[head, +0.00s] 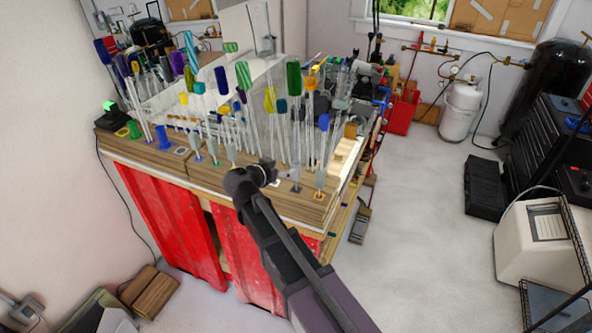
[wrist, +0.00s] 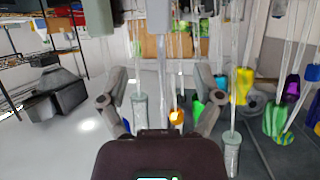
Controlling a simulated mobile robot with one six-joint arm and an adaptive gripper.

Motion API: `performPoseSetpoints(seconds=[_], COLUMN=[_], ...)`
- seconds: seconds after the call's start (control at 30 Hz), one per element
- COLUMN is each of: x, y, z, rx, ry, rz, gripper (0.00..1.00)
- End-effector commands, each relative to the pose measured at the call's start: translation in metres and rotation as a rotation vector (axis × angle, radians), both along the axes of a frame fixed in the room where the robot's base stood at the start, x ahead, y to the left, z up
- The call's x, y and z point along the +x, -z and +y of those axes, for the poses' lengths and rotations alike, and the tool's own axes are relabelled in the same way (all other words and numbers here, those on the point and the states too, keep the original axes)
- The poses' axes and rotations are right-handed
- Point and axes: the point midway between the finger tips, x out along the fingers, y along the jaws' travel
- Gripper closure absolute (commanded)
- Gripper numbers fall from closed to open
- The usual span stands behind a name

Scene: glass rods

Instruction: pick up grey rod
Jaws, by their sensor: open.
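Several glass rods with grey ends stand in the wooden rack, and I cannot tell which one is meant. In the head view one grey rod (head: 232,151) is left of my gripper (head: 268,171) and another (head: 320,179) is to its right, near the front corner. In the wrist view my gripper (wrist: 160,102) is open, its two grey fingers spread apart. A grey rod end (wrist: 140,112) appears between the fingers, nearer the left one, with no visible contact. Another grey rod (wrist: 232,153) shows right of the right finger.
The wooden rack (head: 150,152) sits on a red-fronted bench. Many coloured rods, blue (head: 222,81), green (head: 293,78) and yellow (wrist: 242,87), crowd behind and beside my gripper. Open floor (head: 420,240) lies to the right. A black case (head: 485,187) stands there.

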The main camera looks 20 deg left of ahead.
Motion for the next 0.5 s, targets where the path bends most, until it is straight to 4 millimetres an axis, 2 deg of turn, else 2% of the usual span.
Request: performPoseSetpoints(seconds=[0.03,0.2,0.5], x=[0.008,0.022,0.026], y=[0.006,0.011,0.011], z=[-0.001,-0.006,-0.008], rx=[0.001,0.001,0.000], ry=[0.001,0.001,0.001], rz=[0.000,0.000,0.000], gripper=[0.16,0.16,0.16])
